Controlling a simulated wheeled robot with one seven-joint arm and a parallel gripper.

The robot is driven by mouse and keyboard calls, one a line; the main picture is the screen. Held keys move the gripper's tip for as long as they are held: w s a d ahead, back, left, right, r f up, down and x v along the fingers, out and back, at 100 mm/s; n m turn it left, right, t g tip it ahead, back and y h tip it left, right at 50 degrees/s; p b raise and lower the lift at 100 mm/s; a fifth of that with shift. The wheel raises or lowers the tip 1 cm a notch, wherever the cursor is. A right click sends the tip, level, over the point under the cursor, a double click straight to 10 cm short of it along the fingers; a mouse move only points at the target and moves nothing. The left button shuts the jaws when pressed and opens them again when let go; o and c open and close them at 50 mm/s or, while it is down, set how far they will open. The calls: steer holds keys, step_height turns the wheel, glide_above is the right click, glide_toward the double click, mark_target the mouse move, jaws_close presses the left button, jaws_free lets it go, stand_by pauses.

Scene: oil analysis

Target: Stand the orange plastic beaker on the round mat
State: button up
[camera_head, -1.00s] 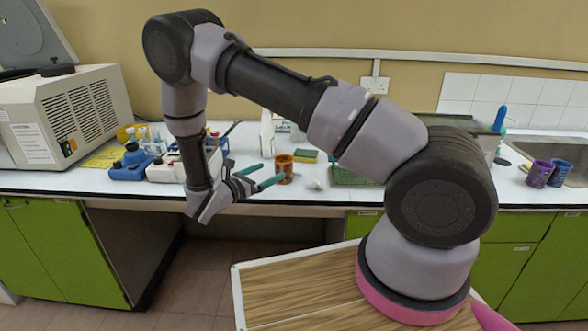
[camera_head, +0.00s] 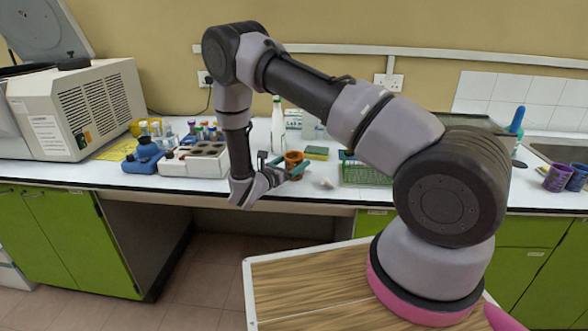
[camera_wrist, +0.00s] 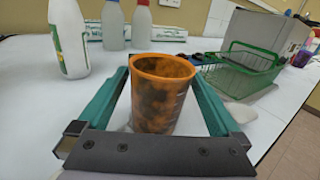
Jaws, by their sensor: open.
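The orange plastic beaker (camera_wrist: 158,98) has dark blotches and stands upright on the white worktop. It also shows in the head view (camera_head: 293,158), partly behind my gripper. My gripper (camera_head: 288,166) is open, its two green fingers on either side of the beaker. In the wrist view my gripper (camera_wrist: 158,85) shows a gap beside the beaker's wall. The beaker's foot is partly hidden by the gripper's dark crossbar. I cannot make out the round mat in either view.
White bottles (camera_wrist: 68,38) stand behind the beaker. A green wire basket (camera_wrist: 240,70) is to its right, with a small pale object (camera_head: 327,183) in front. A sponge (camera_head: 317,152) lies behind. A tube rack (camera_head: 195,160) is at left; purple cup (camera_head: 558,178) far right.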

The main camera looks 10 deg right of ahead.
steer(key=shift+w+d, duration=0.2)
steer(key=shift+d, duration=0.05)
steer(key=shift+r, duration=0.1)
steer(key=c, duration=1.3)
